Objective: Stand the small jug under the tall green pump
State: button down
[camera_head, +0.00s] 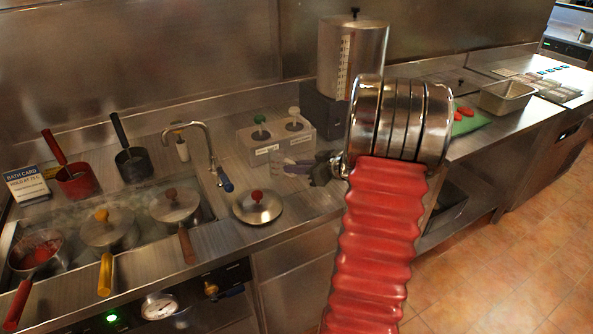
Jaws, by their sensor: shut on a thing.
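The green-topped pump (260,131) rises from the left part of a pale labelled box at the back of the steel counter. A small clear jug (296,167) is in front of the box, to the right of the green pump and nearer the white-topped pump. My dark gripper (313,168) reaches in from the right, partly hidden behind my arm, and is shut on the jug. The jug is faint, and I cannot tell whether its base touches the counter.
The white-topped pump (294,121) stands right of the green one. A round lid (258,207) with a red knob lies in front. A curved tap (206,140) and a bath with several pots are left. A tall steel cylinder (350,55) stands behind my arm.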

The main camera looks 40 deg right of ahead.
jog(key=shift+w+d, duration=0.25)
jog(key=shift+w, duration=0.55)
jog(key=shift+w+d, duration=0.2)
jog(key=shift+w, duration=0.55)
jog(key=shift+f, duration=0.25)
jog(key=c, duration=1.7)
grip_release()
jog(key=shift+s, duration=0.1)
jog(key=shift+s+a, duration=0.45)
jog(key=shift+s, duration=1.15)
jog(key=shift+s+a, duration=0.5)
jog(key=shift+s, duration=1.1)
jog(key=shift+s+a, duration=0.45)
jog(key=shift+s, duration=1.15)
jog(key=shift+a, duration=0.1)
